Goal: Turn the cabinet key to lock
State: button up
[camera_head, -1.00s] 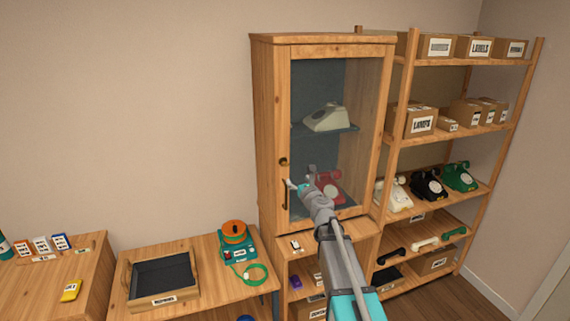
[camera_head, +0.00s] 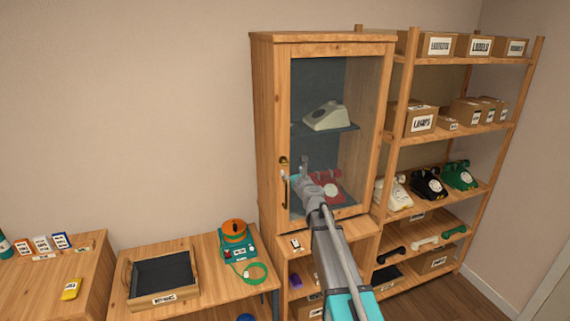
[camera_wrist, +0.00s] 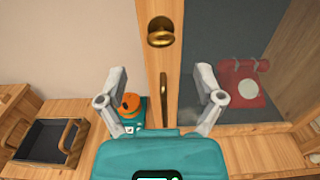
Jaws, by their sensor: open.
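The wooden cabinet (camera_head: 267,110) stands with its glass door shut. A brass lock fitting (camera_head: 283,161) sits on the door's left frame; in the wrist view it (camera_wrist: 160,38) is a round brass piece with a wide bow, presumably the key. The dark door handle (camera_head: 285,192) is just below; it looks brass in the wrist view (camera_wrist: 163,98). My gripper (camera_head: 297,172) is open and empty in front of the door, near the lock. In the wrist view its spread fingers (camera_wrist: 161,85) straddle the door frame, below the key. No contact with the key shows.
A cream phone (camera_head: 327,116) and a red phone (camera_head: 326,188) stand behind the glass. An open shelf (camera_head: 402,100) with boxes and phones adjoins on the right. A low table with a tray (camera_head: 162,273) and orange-topped device (camera_head: 235,240) stands left.

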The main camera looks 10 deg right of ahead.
aim_at(287, 164)
jog(key=x, duration=0.8)
jog(key=c, duration=1.1)
jog(key=shift+c, duration=0.3)
